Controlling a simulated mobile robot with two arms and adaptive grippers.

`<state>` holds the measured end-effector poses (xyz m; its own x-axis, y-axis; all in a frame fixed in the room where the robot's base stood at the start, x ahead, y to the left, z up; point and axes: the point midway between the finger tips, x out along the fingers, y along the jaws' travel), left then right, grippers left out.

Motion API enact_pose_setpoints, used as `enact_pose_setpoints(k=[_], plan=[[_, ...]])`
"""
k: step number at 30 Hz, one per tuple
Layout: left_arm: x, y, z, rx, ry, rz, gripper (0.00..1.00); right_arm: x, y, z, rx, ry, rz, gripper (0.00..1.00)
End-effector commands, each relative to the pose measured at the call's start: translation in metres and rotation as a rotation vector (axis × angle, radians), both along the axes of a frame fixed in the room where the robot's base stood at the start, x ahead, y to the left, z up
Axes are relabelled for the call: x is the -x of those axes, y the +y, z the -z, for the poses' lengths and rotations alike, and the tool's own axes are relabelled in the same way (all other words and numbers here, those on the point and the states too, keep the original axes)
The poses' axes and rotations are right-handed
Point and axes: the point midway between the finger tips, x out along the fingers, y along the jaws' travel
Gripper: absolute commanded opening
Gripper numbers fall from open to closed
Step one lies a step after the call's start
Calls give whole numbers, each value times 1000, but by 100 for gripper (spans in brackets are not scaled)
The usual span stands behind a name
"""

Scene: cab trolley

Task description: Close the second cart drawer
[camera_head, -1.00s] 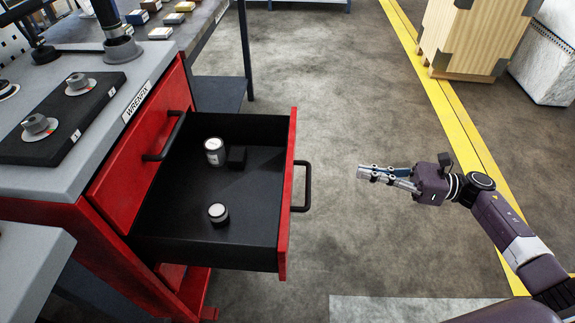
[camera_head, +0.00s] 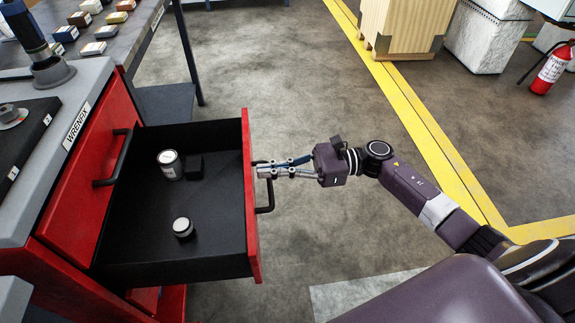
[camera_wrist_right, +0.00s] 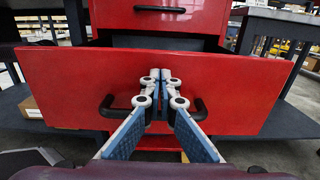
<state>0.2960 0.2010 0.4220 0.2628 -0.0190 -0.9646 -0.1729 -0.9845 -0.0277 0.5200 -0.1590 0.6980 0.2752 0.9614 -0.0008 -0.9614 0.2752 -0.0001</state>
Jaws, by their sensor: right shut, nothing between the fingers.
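The red cart (camera_head: 75,185) stands at the left with its second drawer (camera_head: 252,225) pulled far out. The drawer's black handle (camera_head: 268,200) is on its red front; it also shows in the right wrist view (camera_wrist_right: 107,108). My right gripper (camera_head: 262,172) is shut and empty, its fingertips at the drawer front by the handle. In the right wrist view the fingertips (camera_wrist_right: 160,76) point at the red front (camera_wrist_right: 60,85), in front of the handle's middle, which they partly hide. I cannot tell whether they touch. My left gripper is not in view.
The drawer holds a white-labelled can (camera_head: 170,165), a small black block (camera_head: 194,167) and a round white-topped piece (camera_head: 183,228). The drawer above, with its own handle (camera_head: 113,160), is shut. Open floor (camera_head: 270,80) lies behind. A wooden crate (camera_head: 402,28) stands farther back.

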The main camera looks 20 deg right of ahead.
Motion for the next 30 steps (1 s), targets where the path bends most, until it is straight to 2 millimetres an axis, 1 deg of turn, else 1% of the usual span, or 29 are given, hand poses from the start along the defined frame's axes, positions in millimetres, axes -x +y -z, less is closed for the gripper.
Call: enact_pose_setpoints(k=[1,5,16,20,23,26,30], plan=[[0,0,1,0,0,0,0,-1,4,-1,-1,0,1,0],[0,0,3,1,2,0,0,-3,8,-1,-1,0,1,0],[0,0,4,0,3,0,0,-3,9,0,-1,0,1,0],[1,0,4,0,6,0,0,-5,16,0,-2,-1,-1,0],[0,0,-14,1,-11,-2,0,-8,28,1,-1,-2,-2,0],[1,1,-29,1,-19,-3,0,-13,46,1,-3,-3,-3,0],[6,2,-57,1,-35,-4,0,-22,79,1,-5,-5,-3,0]])
